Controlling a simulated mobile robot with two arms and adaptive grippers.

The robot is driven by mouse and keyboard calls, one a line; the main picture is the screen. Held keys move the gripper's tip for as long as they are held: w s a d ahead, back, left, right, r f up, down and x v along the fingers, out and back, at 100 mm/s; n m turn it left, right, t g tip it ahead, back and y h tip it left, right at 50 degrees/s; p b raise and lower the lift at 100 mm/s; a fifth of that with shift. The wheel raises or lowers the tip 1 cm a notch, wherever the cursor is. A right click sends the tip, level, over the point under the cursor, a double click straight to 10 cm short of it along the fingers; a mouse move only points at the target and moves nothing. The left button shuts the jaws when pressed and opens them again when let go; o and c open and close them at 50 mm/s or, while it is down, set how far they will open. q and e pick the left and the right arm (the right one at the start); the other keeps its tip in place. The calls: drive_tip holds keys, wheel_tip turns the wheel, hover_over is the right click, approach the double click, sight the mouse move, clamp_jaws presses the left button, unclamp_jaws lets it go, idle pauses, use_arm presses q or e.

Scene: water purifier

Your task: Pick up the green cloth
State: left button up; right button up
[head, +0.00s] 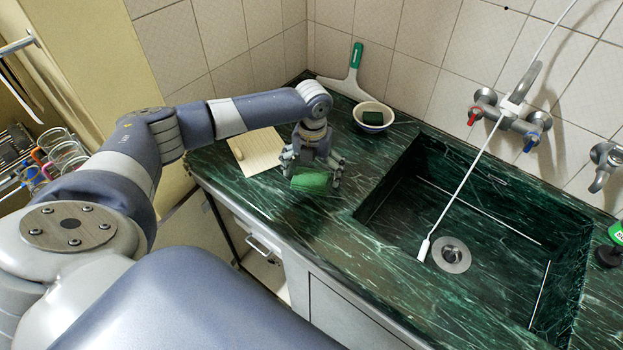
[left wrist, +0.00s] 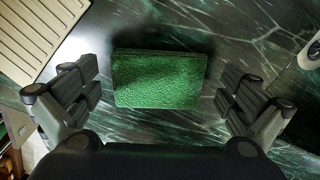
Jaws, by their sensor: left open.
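The green cloth (head: 311,182) is a small folded block lying on the dark green marble counter. In the left wrist view the cloth (left wrist: 159,80) lies between the two fingers, with clear gaps on both sides. My left gripper (head: 312,172) is open and points down over the cloth. Its fingers also show in the left wrist view (left wrist: 160,95), one on each side of the cloth and not touching it. My right gripper does not show.
A beige ridged board (head: 258,152) lies left of the gripper. A bowl (head: 373,117) with a dark green item in it stands behind, near a green-handled squeegee (head: 350,75). The sink (head: 480,215) opens to the right. The counter's front edge (head: 270,238) is close.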

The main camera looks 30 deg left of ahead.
sight(313, 175)
use_arm(q)
drive_tip(key=c, duration=1.1)
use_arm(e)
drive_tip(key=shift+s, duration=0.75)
use_arm(q)
drive_tip(key=shift+o, duration=0.2)
drive_tip(key=shift+r, duration=0.2)
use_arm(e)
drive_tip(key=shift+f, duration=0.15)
use_arm(q)
drive_tip(key=shift+r, duration=0.3)
wheel_tip(313, 175, up, 2)
drive_tip(key=shift+w+r+b, duration=0.1)
drive_tip(key=shift+b, duration=0.45)
drive_tip(key=s+d, duration=0.2)
drive_tip(key=s, duration=0.2)
drive_tip(key=s+d+r+b, duration=0.1)
drive_tip(key=s+d, duration=0.2)
drive_tip(key=s, duration=0.2)
drive_tip(key=s+d+r+b, duration=0.1)
drive_tip(key=s+d, duration=0.1)
drive_tip(key=s, duration=0.3)
drive_tip(key=shift+s+d, duration=0.15)
drive_tip(key=shift+d, duration=0.25)
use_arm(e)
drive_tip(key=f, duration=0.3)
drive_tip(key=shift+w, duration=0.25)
